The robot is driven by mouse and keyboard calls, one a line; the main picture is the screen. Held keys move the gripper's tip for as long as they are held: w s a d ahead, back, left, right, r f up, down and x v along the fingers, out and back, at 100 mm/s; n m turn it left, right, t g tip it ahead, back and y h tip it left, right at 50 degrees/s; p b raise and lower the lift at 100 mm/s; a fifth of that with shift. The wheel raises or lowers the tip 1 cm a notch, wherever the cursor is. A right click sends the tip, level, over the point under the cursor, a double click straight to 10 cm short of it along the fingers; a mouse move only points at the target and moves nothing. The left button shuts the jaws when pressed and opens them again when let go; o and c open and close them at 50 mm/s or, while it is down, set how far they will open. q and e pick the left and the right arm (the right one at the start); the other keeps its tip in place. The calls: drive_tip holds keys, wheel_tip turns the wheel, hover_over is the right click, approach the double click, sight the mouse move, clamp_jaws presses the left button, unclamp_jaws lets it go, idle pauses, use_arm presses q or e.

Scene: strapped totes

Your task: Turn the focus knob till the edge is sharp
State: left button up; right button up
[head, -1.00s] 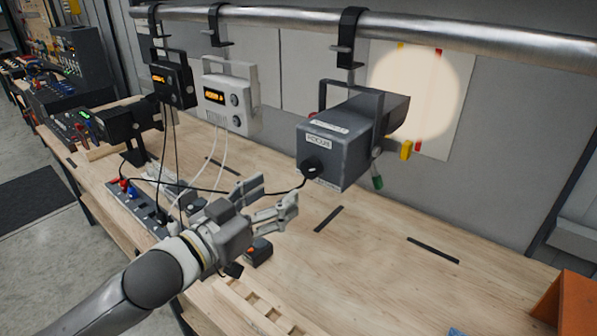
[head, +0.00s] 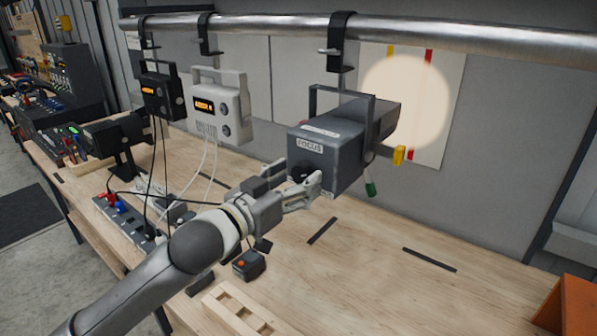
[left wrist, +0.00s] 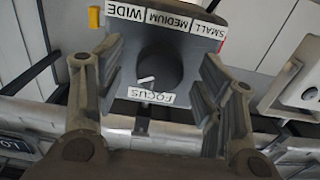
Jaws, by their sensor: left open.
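The dark grey projector lamp (head: 340,158) hangs from the pipe, with a FOCUS label on its near face. Its black focus knob (left wrist: 158,70) shows in the left wrist view between my two fingers; in the head view it is partly hidden by them. My left gripper (left wrist: 151,75) is open, one finger on each side of the knob, with visible gaps. In the head view the left gripper (head: 300,188) is at the lamp's lower near face. The round light spot (head: 406,100) lies on a white sheet (head: 452,85) with a somewhat soft edge. My right gripper is not in view.
A white box (head: 222,108) and a black box (head: 160,92) hang to the left, with cables running down to a power strip (head: 125,218). A yellow tab (head: 399,155) and a green-tipped piece (head: 370,187) stick out at the lamp's right. The bench front right is mostly clear.

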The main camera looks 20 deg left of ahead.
use_arm(q)
drive_tip(key=shift+w+d, duration=0.15)
drive_tip(key=shift+w, duration=0.35)
drive_tip(key=c, duration=1)
drive_tip(key=shift+m+p, duration=0.55)
drive_tip(key=shift+m, duration=0.25)
drive_tip(key=shift+m+p, duration=0.35)
drive_tip(key=shift+m, duration=0.85)
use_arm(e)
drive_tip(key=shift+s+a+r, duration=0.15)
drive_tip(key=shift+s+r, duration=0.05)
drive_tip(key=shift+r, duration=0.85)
use_arm(q)
drive_tip(key=o, duration=1)
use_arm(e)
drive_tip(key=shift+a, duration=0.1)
